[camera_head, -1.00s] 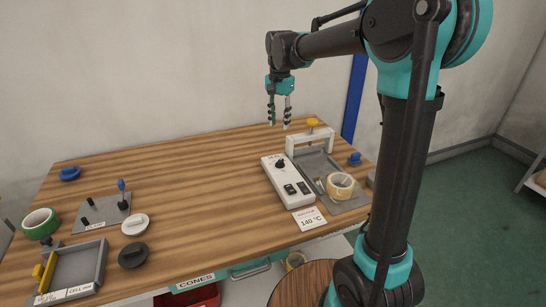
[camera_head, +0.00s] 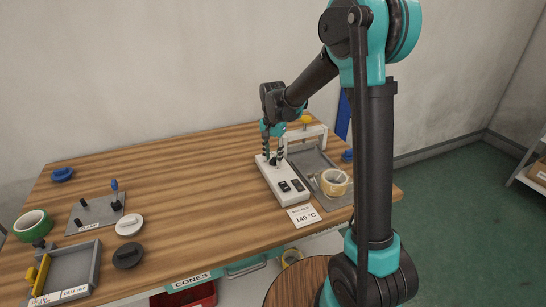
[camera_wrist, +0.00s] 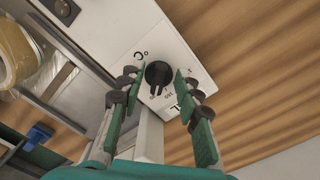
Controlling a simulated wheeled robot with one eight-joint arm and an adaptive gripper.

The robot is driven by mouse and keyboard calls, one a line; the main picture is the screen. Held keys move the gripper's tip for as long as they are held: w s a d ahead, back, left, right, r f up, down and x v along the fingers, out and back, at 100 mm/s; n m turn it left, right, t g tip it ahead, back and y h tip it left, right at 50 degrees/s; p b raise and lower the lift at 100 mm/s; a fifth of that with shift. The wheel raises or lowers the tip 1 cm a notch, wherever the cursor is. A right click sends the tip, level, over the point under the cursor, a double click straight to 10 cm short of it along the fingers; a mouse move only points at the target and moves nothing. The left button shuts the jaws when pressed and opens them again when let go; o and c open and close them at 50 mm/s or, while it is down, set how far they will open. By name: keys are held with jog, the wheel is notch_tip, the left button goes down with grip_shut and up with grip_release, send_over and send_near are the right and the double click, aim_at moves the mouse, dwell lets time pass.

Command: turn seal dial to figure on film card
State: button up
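The seal dial (camera_wrist: 158,74) is a black round knob on the white control box (camera_head: 286,182). Small scale marks are printed around it; I cannot read them surely. My gripper (camera_wrist: 158,79) points down at the dial, its two fingers apart on either side, with narrow gaps showing. In the head view my gripper (camera_head: 272,161) is low over the back end of the box and partly hides the dial. The film card (camera_head: 304,216) lies on the table in front of the box and reads 140 °C.
The sealer frame with its yellow knob (camera_head: 306,119) stands behind the box. A tape roll (camera_head: 334,182) sits on the grey plate to its right. The middle of the table is clear.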

jog(key=shift+f, duration=0.15)
jog(key=shift+c, duration=0.4)
grip_shut()
jog(key=shift+n, duration=0.4)
jog(key=n, duration=0.2)
jog(key=shift+d+n, duration=0.1)
jog(key=shift+n, duration=0.3)
jog(key=n, duration=0.3)
jog(key=shift+d+n, duration=0.15)
jog(key=shift+n, duration=0.25)
jog(key=n, duration=0.6)
jog(key=shift+d, duration=0.2)
jog(key=shift+n, duration=0.3)
